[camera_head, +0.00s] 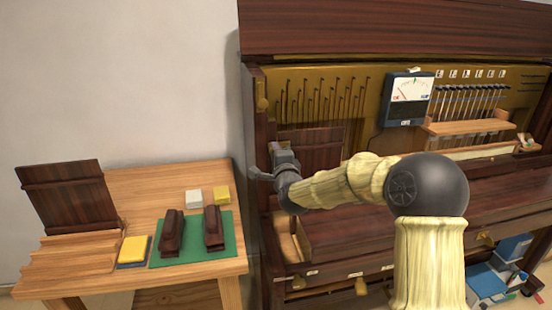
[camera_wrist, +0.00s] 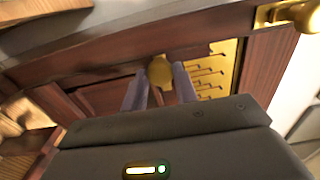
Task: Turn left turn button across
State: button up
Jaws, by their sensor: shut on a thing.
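The brass turn button (camera_wrist: 160,71) shows as a rounded knob on the dark wood in the wrist view. My gripper (camera_wrist: 159,88) has one finger on each side of it and is shut on it. In the head view my gripper (camera_head: 262,174) is at the left side of the upright piano (camera_head: 395,35), beside its left post. The gripped button is hidden there behind the gripper. Another brass piece (camera_head: 261,92) sits higher on the left post; a brass fitting (camera_wrist: 288,15) also shows at the top right of the wrist view.
A dark panel (camera_head: 312,150) and a gold plate with several hooks (camera_head: 322,92) lie close to the gripper. A wooden table (camera_head: 160,186) at left holds dark blocks on a green mat (camera_head: 227,232). A meter (camera_head: 408,98) stands to the right. My arm crosses the keyboard area.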

jog(key=shift+d, duration=0.1)
jog(key=o, duration=1)
jog(key=v, duration=1.7)
jog(key=shift+s, duration=0.2)
